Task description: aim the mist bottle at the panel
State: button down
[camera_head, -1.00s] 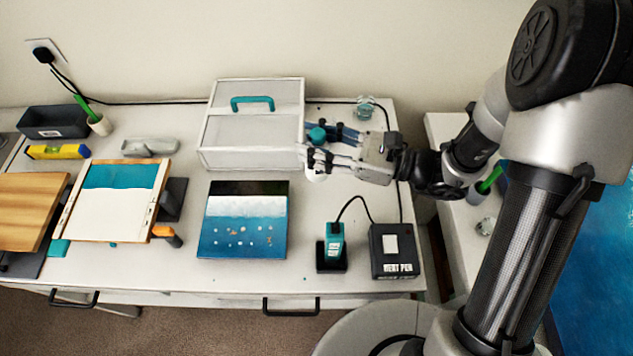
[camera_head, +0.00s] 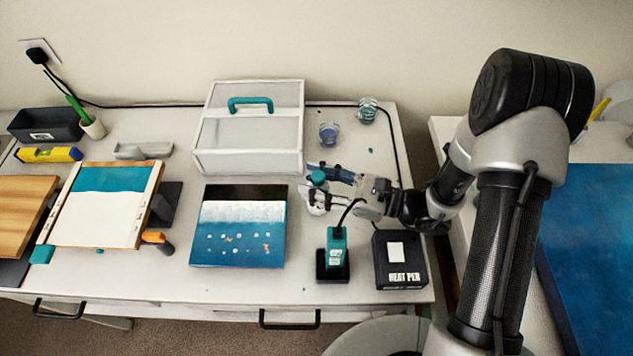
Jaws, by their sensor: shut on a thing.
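The mist bottle, with a teal top (camera_head: 317,177) and a white body (camera_head: 315,205), is in my gripper (camera_head: 325,188). My gripper is shut on it, and the fingers hide its middle. The bottle looks roughly upright, just right of a painted panel (camera_head: 238,240) with a dark band, a white band and a blue area with small pale pieces. The bottle is apart from that panel, near its upper right corner. I cannot clearly see which way the nozzle points. A second, framed panel (camera_head: 100,219), teal above and white below, lies farther left.
A white box (camera_head: 248,160) with a teal handle stands behind the painted panel. Clear cups (camera_head: 329,134) stand at the back right. A teal heat tool (camera_head: 336,247) stands in a black holder in front of my gripper, beside a black box (camera_head: 400,272). A cable runs between them.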

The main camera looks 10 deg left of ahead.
jog(key=c, duration=0.9)
grip_release()
jog(key=shift+f, duration=0.1)
jog(key=shift+d+r, duration=0.2)
jog(key=shift+d, duration=0.1)
jog(key=d, duration=0.3)
jog(key=d+p, duration=0.1)
jog(key=d, duration=0.3)
jog(key=d+p, duration=0.1)
jog(key=d, duration=0.3)
jog(key=shift+s+d, duration=0.2)
jog(key=shift+s, duration=0.2)
